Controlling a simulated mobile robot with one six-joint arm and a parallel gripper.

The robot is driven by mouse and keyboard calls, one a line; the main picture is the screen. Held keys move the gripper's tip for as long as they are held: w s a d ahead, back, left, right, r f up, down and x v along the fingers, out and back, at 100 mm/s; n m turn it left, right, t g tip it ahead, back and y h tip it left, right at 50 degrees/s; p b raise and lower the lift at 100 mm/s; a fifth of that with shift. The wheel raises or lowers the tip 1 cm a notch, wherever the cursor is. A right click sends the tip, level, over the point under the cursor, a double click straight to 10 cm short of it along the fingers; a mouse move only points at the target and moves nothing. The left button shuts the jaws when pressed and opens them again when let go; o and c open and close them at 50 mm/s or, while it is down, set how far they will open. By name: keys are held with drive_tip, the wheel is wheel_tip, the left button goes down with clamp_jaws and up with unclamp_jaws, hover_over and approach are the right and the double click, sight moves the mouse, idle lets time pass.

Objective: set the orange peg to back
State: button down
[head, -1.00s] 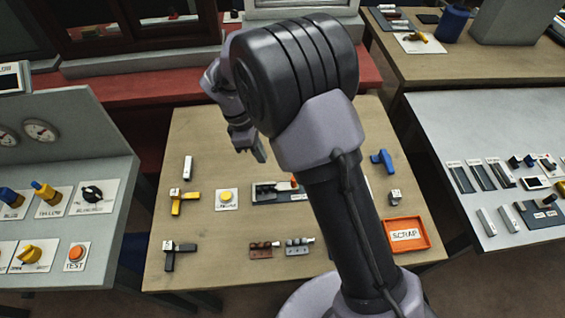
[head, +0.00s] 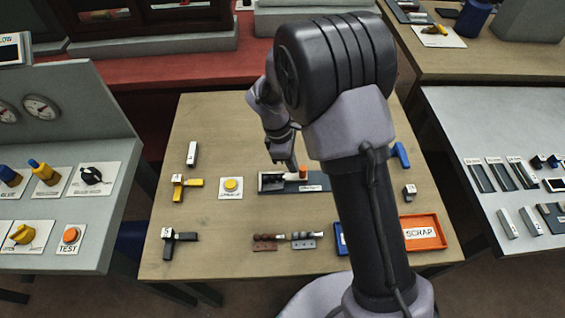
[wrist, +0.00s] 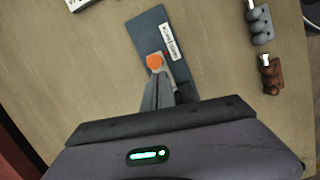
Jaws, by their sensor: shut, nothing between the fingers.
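The orange peg (head: 303,171) stands on a dark fixture plate (head: 315,184) on the wooden table, partly beside my arm in the head view. In the wrist view the orange top of the peg (wrist: 154,61) shows just beyond my fingertips, on the blue-grey plate (wrist: 149,24) with a white label. My gripper (head: 292,170) is shut and empty, pointing down close to the left of the peg. In the wrist view my gripper (wrist: 157,78) reaches toward the peg; whether it touches cannot be told. My fingers and wrist hide part of the plate.
A yellow button (head: 231,185) is left of the plate. Brown and grey holders (head: 265,242) lie in front. Yellow (head: 190,184) and black (head: 180,236) handled pieces are at the left. An orange scrap tray (head: 424,232) is at the right. Bare table lies around the button.

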sight(304, 165)
drive_tip(key=shift+d, duration=0.1)
drive_tip(key=d+p, duration=0.1)
drive_tip(key=d, duration=0.2)
drive_tip(key=shift+d+r, duration=0.1)
drive_tip(key=shift+d, duration=0.2)
drive_tip(key=shift+a, duration=0.15)
